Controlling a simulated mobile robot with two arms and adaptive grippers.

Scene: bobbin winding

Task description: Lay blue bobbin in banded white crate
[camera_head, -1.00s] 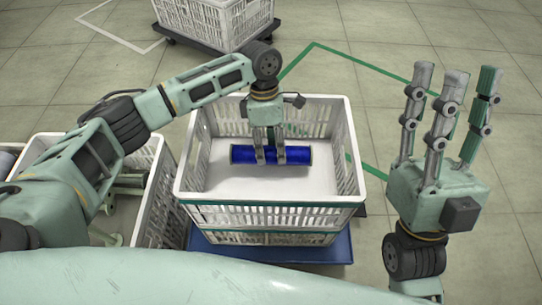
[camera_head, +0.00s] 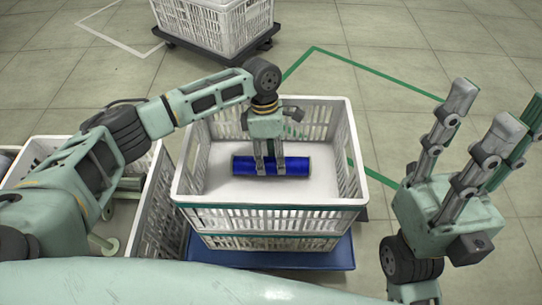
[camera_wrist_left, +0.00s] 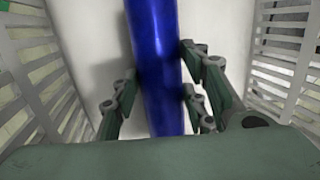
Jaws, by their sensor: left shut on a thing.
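The blue bobbin (camera_head: 300,166) lies level inside the banded white crate (camera_head: 270,221), near the crate's white floor. Whether it touches the floor I cannot tell. My left gripper (camera_head: 270,168) reaches down into the crate and is shut on the bobbin's middle. In the left wrist view the bobbin (camera_wrist_left: 155,60) runs between the fingers of my left gripper (camera_wrist_left: 155,100), with the crate's slatted walls (camera_wrist_left: 285,60) on both sides. The crate has a green band along its front. My right gripper (camera_head: 490,125) is at the right with its fingers spread, open and empty, outside the crate.
The crate stands stacked over a blue base (camera_head: 290,259). Another white crate (camera_head: 152,215) with greenish parts in it is close at the left. A further white crate (camera_head: 215,22) sits on a dark dolly behind. Tiled floor with green lines is clear at the right.

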